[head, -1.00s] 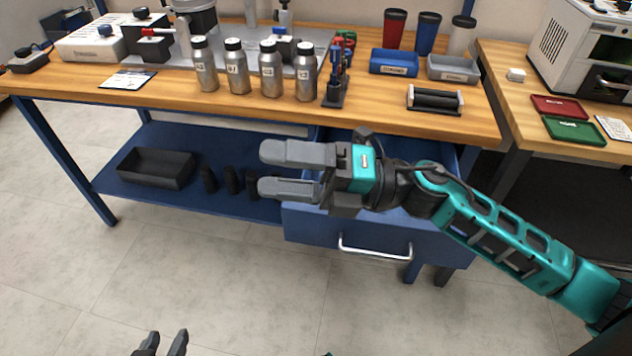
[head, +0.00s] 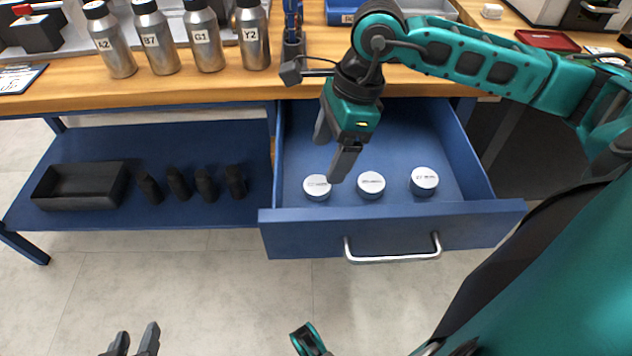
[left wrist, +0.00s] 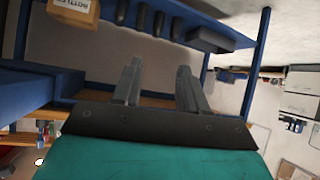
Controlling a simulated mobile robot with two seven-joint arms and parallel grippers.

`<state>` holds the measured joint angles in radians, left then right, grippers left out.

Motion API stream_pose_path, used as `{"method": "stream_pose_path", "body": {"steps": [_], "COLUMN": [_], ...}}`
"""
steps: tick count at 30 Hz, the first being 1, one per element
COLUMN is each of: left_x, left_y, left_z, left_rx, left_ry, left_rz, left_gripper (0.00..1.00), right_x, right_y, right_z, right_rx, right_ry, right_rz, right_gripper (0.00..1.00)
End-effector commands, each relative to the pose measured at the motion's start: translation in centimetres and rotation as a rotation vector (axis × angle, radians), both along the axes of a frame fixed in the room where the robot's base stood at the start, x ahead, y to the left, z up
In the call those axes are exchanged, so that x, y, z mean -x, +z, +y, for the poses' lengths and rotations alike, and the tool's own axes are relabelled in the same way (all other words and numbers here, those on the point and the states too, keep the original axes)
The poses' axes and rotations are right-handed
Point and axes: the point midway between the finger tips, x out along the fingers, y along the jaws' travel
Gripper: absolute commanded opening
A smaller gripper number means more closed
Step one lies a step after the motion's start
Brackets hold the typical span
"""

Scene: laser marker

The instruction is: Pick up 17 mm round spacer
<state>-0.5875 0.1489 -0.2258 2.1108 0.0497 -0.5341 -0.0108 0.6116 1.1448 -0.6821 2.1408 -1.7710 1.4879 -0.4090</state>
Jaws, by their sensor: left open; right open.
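Three round silver spacers with white labelled tops sit in a row in the open blue drawer (head: 400,232): a left one (head: 316,187), a middle one (head: 371,184) and a right one (head: 424,181). Their print is too small to read surely, so I cannot tell which is 17 mm. My right gripper (head: 329,160) is open and empty, pointing down over the drawer, its fingertips just above the left spacer and apparently apart from it. My left gripper (head: 137,333) is open and empty, low at the bottom left, far from the drawer. It also shows in the left wrist view (left wrist: 160,67).
The wooden bench top (head: 180,88) overhangs the drawer's back. Labelled bottles (head: 252,36) stand on it. The lower shelf (head: 110,145) holds a black bin (head: 80,186) and several dark upright pieces. The drawer's front wall and handle (head: 392,257) stick out; the floor before it is clear.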

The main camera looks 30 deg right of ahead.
Motion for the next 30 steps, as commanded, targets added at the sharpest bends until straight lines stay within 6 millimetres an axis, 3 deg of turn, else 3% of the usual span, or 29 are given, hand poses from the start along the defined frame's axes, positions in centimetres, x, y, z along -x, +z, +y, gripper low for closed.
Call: {"method": "stream_pose_path", "body": {"steps": [8, 17, 24, 30], "left_x": [-0.2, -0.4, -0.5, -0.5], "left_y": [-0.1, -0.9, -0.6, -0.5], "left_z": [-0.2, -0.6, -0.8, -0.8], "left_rx": [0.005, 0.013, 0.016, 0.016], "left_ry": [-0.002, -0.006, -0.009, -0.008], "left_rz": [-0.006, -0.002, -0.005, -0.008], "left_gripper": [0.43, 0.43, 0.43, 0.43], "right_x": [-0.1, -0.2, -0.3, -0.3], "right_y": [-2.0, -6.2, -6.4, -6.4], "right_z": [0.5, 1.5, 1.6, 1.6], "right_rx": [-0.003, -0.004, -0.003, -0.003], "right_ry": [0.0, 0.0, 0.0, 0.0], "right_rz": [0.0, 0.002, -0.001, -0.001], "right_gripper": [0.8, 0.8, 0.8, 0.63]}}
